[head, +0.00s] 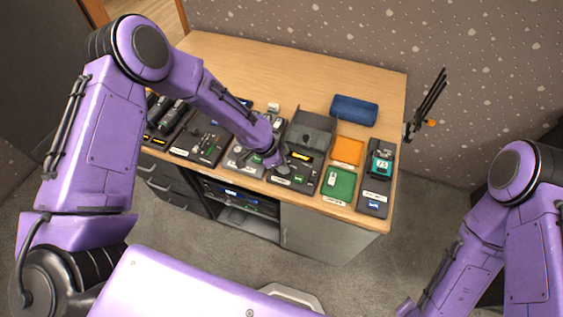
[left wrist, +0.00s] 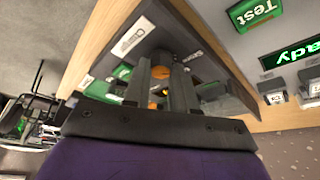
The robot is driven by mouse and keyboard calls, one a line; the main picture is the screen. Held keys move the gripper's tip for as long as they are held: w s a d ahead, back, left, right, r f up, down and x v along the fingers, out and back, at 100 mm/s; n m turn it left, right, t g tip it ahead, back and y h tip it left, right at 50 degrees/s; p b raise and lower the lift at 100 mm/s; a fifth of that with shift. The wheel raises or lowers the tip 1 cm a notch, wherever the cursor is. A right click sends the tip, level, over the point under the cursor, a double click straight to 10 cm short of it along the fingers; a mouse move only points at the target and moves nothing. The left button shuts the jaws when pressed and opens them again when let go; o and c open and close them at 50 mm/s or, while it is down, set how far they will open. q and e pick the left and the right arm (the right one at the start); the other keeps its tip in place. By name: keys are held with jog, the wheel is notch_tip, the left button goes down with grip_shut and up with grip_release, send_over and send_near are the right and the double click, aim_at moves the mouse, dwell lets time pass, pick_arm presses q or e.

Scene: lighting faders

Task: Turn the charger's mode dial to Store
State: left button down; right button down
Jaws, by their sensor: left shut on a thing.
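My left gripper (head: 281,163) is down at the dark charger panel (head: 296,181) near the table's front edge. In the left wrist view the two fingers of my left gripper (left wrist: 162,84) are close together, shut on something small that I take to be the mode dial. Orange parts show between and behind the fingers. The fingers hide most of the dial, so its pointer and setting cannot be read. A white label (left wrist: 131,36) shows on the panel's edge. My right gripper is outside both views; only purple parts of the right arm show at the right.
A dark open-lidded box (head: 311,130) stands just behind the gripper. An orange tray (head: 347,151), a green tray (head: 345,186) and a dark device with a teal unit (head: 381,162) are to the right. A blue case (head: 354,110) lies behind. Other panels (head: 201,141) crowd the left.

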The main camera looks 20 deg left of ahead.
pick_arm(q)
jog(key=shift+s+f+n+t+y, duration=0.15)
jog(key=shift+s+n+t+y, duration=0.2)
jog(key=shift+n, duration=0.65)
jog(key=c, duration=1.2)
grip_release()
jog(key=shift+o, duration=1.3)
jog(key=shift+w, duration=0.15)
